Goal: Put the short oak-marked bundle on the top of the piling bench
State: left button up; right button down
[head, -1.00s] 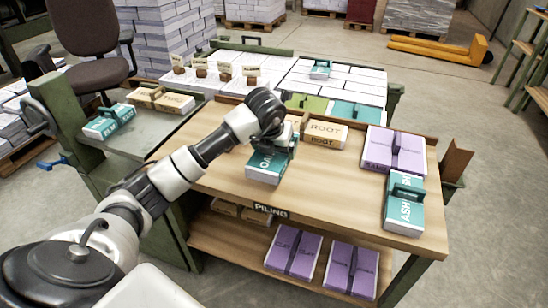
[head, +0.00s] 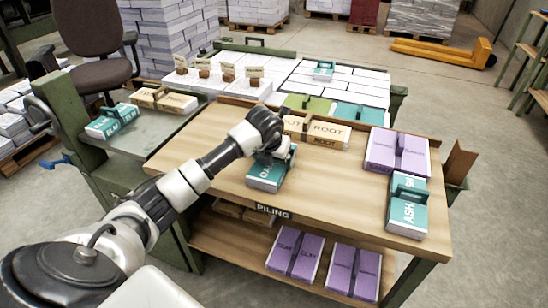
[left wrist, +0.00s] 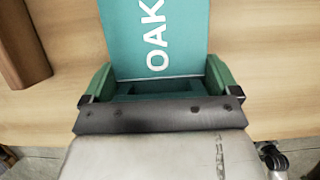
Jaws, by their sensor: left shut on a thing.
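The teal oak-marked bundle (head: 265,176) is at the front middle of the piling bench top (head: 325,185). In the head view it looks to be on the wood or just above it; I cannot tell which. My left gripper (head: 277,153) is shut on it from above. In the left wrist view the bundle (left wrist: 150,35) shows its white OAK lettering, with the left gripper (left wrist: 160,97) across its near end. My right gripper is not in view.
Purple bundles (head: 295,255) lie on the lower shelf. Bare wood lies between the oak bundle and the right-hand bundles.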

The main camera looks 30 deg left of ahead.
aim_at(268, 168)
pick_arm(q)
jog(key=o, duration=0.8)
jog(key=shift+c, duration=0.2)
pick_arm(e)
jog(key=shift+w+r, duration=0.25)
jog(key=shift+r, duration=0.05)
pick_arm(q)
jog(key=shift+r, duration=0.1)
jog(key=p+v, duration=0.1)
jog(key=v, duration=1.1)
jog(key=shift+s, duration=0.1)
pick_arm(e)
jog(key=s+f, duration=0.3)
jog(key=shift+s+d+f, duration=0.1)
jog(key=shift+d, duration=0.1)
pick_arm(q)
jog(key=shift+d, duration=0.1)
